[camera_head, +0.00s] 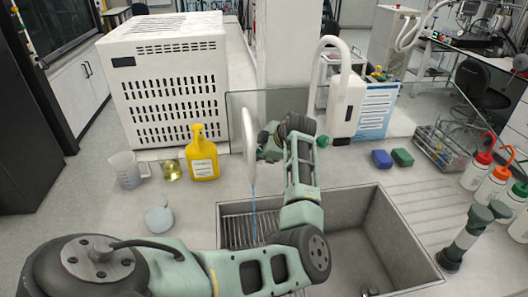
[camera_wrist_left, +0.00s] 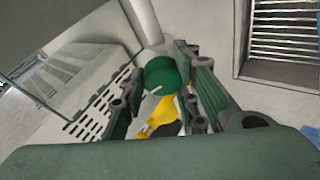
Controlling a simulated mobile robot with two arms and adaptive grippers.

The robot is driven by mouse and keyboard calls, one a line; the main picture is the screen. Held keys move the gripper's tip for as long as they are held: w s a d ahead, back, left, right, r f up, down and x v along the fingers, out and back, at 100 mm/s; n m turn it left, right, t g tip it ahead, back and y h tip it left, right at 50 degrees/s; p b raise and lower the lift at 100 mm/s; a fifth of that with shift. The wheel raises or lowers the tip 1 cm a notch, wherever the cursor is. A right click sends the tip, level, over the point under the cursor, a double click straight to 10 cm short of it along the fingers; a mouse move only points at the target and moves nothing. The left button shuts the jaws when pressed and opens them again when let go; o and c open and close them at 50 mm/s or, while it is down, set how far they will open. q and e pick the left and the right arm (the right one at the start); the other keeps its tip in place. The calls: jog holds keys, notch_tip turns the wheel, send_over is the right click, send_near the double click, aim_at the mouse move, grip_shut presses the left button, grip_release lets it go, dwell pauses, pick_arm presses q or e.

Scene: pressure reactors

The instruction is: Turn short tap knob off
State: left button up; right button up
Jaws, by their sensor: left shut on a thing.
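In the head view, the short white tap (camera_head: 248,148) stands behind the sink, and a thin blue stream of water (camera_head: 253,208) falls from it into the sink. My left gripper (camera_head: 268,143) is beside the tap. In the left wrist view, the round dark green tap knob (camera_wrist_left: 161,74) with a small white mark sits between the fingers of my left gripper (camera_wrist_left: 160,92), which is shut on it. The arm partly hides the knob in the head view.
The grey sink (camera_head: 405,240) lies in front of the tap. A yellow bottle (camera_head: 202,160), a beaker (camera_head: 124,170) and a large white slotted unit (camera_head: 170,90) are at left.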

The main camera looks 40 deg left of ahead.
pick_arm(q)
jog(key=shift+w+r+m+t+y+p, duration=0.15)
jog(key=shift+r+m+t+y, duration=0.1)
jog(key=shift+m, duration=0.8)
jog(key=shift+s+r+m+t+y+p, duration=0.15)
jog(key=shift+m+t, duration=0.1)
jog(key=shift+m, duration=0.8)
jog(key=shift+w+a, duration=0.1)
jog(key=o, duration=0.8)
jog(key=shift+o, duration=1.4)
jog(key=shift+w+f, duration=0.1)
jog(key=shift+f, duration=0.05)
jog(key=shift+s, duration=0.25)
jog(key=v, duration=0.7)
jog(key=shift+d+r, duration=0.2)
